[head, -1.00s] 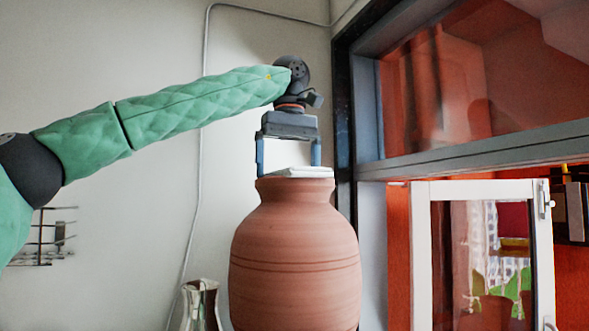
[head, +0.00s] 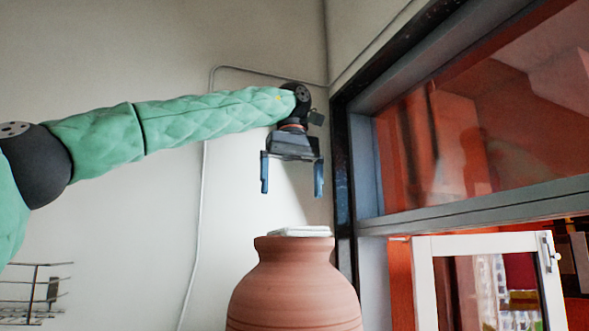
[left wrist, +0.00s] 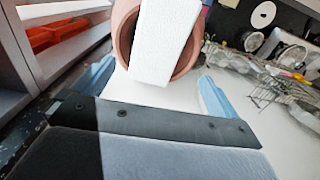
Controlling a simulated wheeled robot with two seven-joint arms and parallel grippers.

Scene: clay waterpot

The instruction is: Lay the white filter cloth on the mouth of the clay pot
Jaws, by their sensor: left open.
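The clay pot (head: 292,290) stands upright below my left gripper, with its lower part cut off by the frame. The white filter cloth (head: 301,232) lies flat on the pot's mouth. In the left wrist view the cloth (left wrist: 165,40) is a white strip across the round mouth, and the pot's rim (left wrist: 124,38) shows on both sides of it, with dark openings beside the strip. My left gripper (head: 292,190) is open and empty, above the cloth and clear of it. Its blue fingers also show wide apart in the left wrist view (left wrist: 155,88). My right gripper is not in view.
A dark window frame (head: 343,190) and a white-framed open casement (head: 422,290) stand close at the right. A wire rack (head: 35,292) is on the wall at lower left. The wall space above and left of the pot is free.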

